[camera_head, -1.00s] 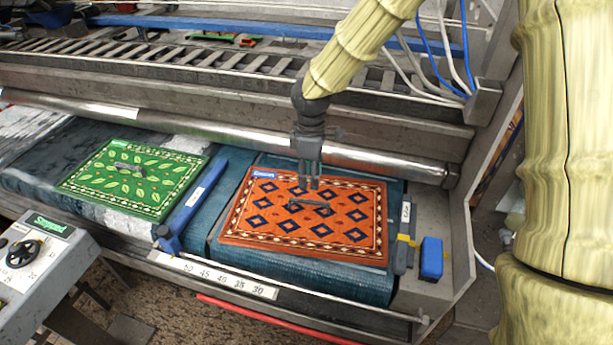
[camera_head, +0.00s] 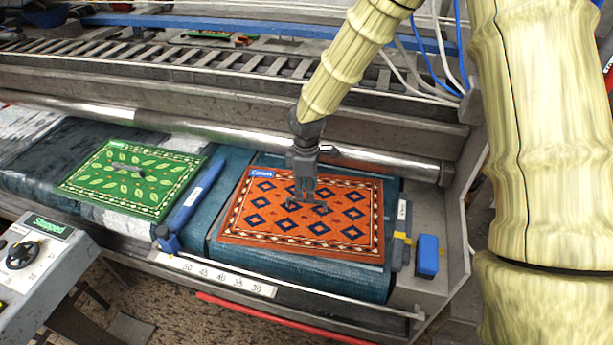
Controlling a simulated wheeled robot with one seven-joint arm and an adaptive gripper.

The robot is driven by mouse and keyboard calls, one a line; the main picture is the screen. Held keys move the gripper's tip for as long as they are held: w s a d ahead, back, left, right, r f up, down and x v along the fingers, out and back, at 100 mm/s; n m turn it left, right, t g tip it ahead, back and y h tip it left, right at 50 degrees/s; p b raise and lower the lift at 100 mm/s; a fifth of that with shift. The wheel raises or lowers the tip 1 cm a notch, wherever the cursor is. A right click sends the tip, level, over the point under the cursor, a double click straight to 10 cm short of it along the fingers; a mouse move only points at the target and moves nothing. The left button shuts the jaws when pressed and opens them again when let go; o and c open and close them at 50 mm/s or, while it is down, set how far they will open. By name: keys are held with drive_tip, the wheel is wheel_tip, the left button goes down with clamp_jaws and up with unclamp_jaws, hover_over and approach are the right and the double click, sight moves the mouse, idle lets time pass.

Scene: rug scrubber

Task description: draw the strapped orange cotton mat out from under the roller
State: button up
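The orange mat (camera_head: 345,232) has dark blue diamonds, a patterned border and a small blue label. It lies flat on the teal belt on the right, in front of the long metal roller (camera_head: 225,135). A dark strap (camera_head: 322,209) lies near the mat's middle. My gripper (camera_head: 305,203) points down at this strap, its fingertips at or just above it. The fingers are small here, and whether they are open or closed on the strap is not clear. The strap is partly hidden by the fingers.
A green leaf-patterned mat (camera_head: 133,180) lies on the left belt. A blue divider (camera_head: 193,200) stands between the belts. A blue block (camera_head: 428,256) sits on the right-hand frame. A control box (camera_head: 38,250) reading "Stopped" is at the lower left.

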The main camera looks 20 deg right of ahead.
drive_tip(key=shift+f+p, duration=0.65)
drive_tip(key=shift+f, duration=1.9)
clamp_jaws()
